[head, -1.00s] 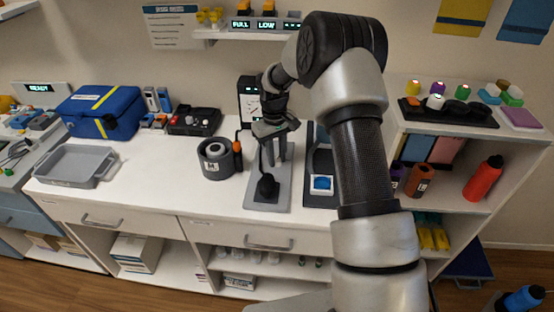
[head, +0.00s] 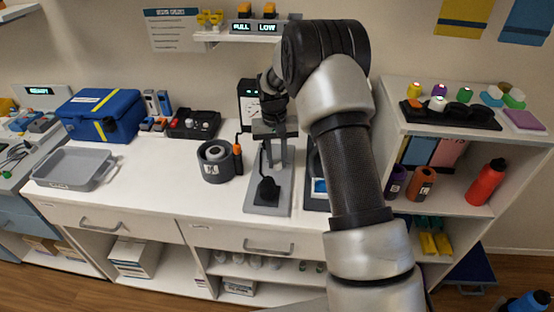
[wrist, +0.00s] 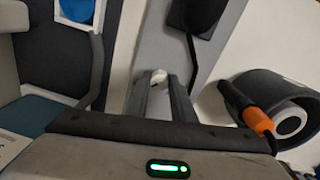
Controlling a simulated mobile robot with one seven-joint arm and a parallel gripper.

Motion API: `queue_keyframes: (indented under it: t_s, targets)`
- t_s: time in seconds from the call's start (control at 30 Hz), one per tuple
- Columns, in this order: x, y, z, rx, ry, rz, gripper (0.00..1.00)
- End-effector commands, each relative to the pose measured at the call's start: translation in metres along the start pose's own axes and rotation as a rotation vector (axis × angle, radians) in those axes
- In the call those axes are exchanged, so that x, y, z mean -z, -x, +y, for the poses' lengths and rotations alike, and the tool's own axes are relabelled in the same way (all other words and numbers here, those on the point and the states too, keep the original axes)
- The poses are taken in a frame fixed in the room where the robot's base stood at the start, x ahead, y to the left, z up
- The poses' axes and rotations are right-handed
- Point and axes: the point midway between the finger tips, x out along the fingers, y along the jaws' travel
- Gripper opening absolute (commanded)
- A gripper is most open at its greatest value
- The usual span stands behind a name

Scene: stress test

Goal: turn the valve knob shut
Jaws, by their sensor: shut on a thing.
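My gripper (head: 277,163) points down over the upper part of a grey base plate (head: 252,200). In the wrist view its two fingers (wrist: 159,84) are close together around a small pale piece (wrist: 158,76), which looks like the valve knob; most of it is hidden between the fingertips. A black bulb-shaped part (head: 267,190) with a dark tube sits on the front of the same plate, apart from the fingers. It also shows at the top of the wrist view (wrist: 188,14). The knob's angle cannot be read.
A dark round holder (head: 215,160) with an orange-and-black tool (head: 238,157) stands left of the plate. A black display unit (head: 248,96) is behind. A dark panel with a blue part (wrist: 75,9) lies beside the plate on the other side.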

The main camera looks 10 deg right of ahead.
Motion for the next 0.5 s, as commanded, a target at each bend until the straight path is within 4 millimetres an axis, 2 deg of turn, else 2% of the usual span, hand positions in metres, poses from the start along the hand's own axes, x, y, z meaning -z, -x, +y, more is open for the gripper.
queue_keyframes:
  t_s: [0.27,0.3,0.4,0.5]
  targets:
    - [-0.0001,0.0002,0.0003,0.000,-0.001,-0.001,0.00]
    - [-0.0001,0.0002,0.0003,0.000,0.000,-0.001,0.28]
    - [-0.0001,0.0001,0.0002,0.000,0.000,-0.001,0.41]
    - [-0.0001,0.0000,0.0002,0.000,0.000,0.000,0.41]
